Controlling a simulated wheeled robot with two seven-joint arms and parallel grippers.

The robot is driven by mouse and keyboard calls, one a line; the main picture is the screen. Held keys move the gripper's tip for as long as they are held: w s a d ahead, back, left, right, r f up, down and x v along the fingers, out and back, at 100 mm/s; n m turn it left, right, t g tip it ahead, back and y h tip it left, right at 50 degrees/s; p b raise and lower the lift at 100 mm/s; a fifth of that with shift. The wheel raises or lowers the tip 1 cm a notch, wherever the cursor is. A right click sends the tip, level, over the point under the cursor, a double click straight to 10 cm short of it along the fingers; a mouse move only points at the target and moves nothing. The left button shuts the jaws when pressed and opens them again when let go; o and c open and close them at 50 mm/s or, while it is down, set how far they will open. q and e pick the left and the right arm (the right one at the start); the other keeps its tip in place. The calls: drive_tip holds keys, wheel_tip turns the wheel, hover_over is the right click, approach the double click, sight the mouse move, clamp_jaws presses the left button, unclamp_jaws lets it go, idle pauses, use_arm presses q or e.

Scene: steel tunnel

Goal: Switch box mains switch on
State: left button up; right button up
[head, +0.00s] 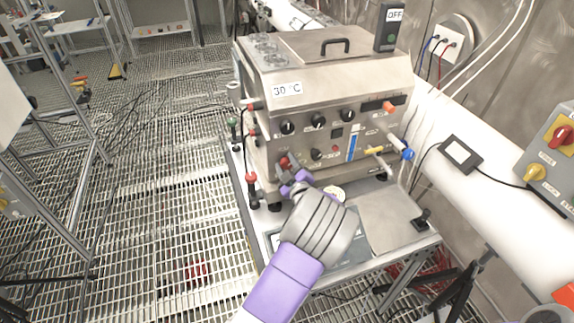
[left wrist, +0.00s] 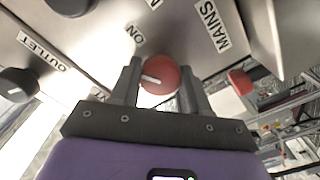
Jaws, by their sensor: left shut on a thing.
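The steel switch box (head: 330,124) stands on a bench, with its sloping front full of knobs. Its red mains knob (head: 284,162) is low on the left of that front, partly hidden by my left gripper (head: 291,177). In the left wrist view the red knob (left wrist: 161,74) sits between my two dark fingers (left wrist: 160,92), which are shut on it. A white line on the knob points to the left of the picture. A MAINS label (left wrist: 209,25) and an ON label (left wrist: 133,36) are near it. My right gripper is not in view.
A dark knob (left wrist: 17,86) by the OUTLET label is left of my fingers. Red and black plugs (head: 251,178) hang at the box's left edge. A flat plate (head: 385,220) lies on the bench to the right. Grating floor is open on the left.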

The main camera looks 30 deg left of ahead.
sight(287, 160)
use_arm(q)
drive_tip(key=shift+r+m+p, duration=0.1)
drive_tip(key=shift+m+p, duration=0.75)
drive_tip(key=shift+m, duration=0.45)
drive_tip(key=shift+m+p, duration=0.9)
drive_tip(key=shift+m, duration=0.8)
drive_tip(key=o, duration=1)
wheel_tip(287, 160, up, 10)
drive_tip(key=shift+f+p, duration=0.1)
drive_tip(key=shift+p, duration=0.9)
